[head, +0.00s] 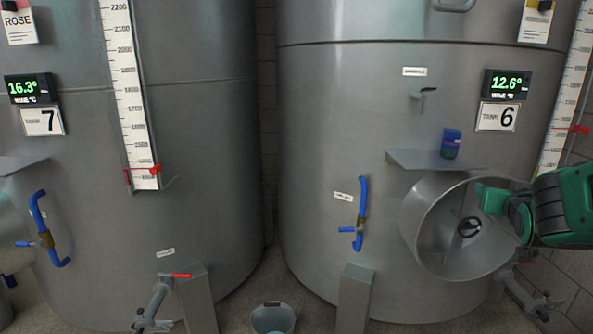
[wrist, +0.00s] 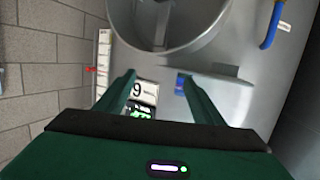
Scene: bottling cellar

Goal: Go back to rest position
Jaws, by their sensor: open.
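My gripper (wrist: 157,84) is open in the wrist view, with its two green fingers well apart and nothing held between them. In the head view my green gripper (head: 487,197) is at the right, in front of the round open manway (head: 425,262) of tank 6. A small blue box (head: 451,143) stands on the grey shelf (head: 415,158) of tank 6, above and left of my gripper. In the wrist view the blue box (wrist: 180,85) appears beside the right fingertip, partly hidden; I cannot tell whether they touch.
Tank 6 (head: 330,120) and tank 7 (head: 210,150) stand side by side. Blue-handled valves (head: 362,205) and a red-handled tap (head: 181,276) stick out from them. A grey bucket (head: 272,320) stands on the floor. A brick wall (wrist: 50,50) shows in the wrist view.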

